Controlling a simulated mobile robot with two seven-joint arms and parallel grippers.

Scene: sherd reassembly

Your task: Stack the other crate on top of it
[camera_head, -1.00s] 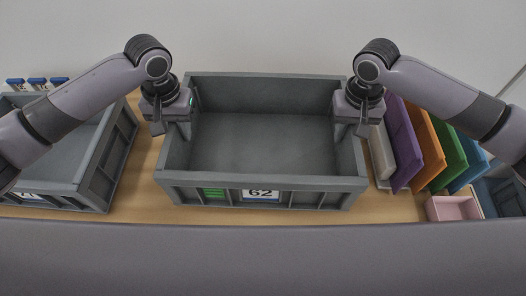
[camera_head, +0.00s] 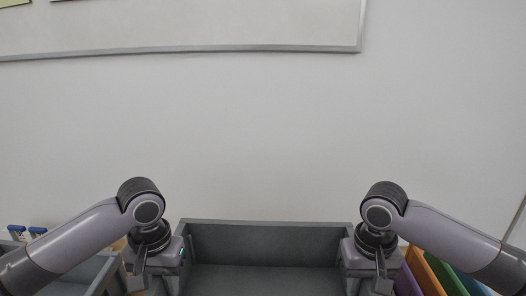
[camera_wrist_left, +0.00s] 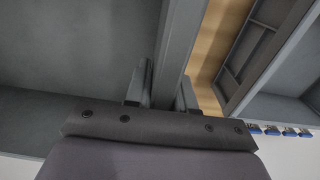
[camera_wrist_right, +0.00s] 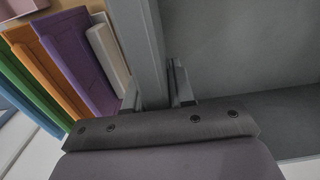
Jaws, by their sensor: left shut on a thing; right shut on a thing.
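The grey crate (camera_head: 265,232) is between my two grippers at the bottom of the head view, cut off by the frame edge; its inside looks empty. My left gripper (camera_wrist_left: 163,92) is shut on the crate's left wall (camera_wrist_left: 180,45), one finger on each side of it. My right gripper (camera_wrist_right: 156,92) is shut on the crate's right wall (camera_wrist_right: 142,45) in the same way. The other grey crate (camera_head: 75,284) stands at the left, partly behind my left arm; its side also shows in the left wrist view (camera_wrist_left: 262,45), apart from the held crate.
Purple, orange and green panels (camera_wrist_right: 75,60) stand close beside the held crate's right side. Small blue-and-white items (camera_head: 27,233) are at the far left. A bare wall (camera_head: 270,130) with a board (camera_head: 200,25) rises behind. Some wooden tabletop (camera_wrist_left: 215,50) shows between the crates.

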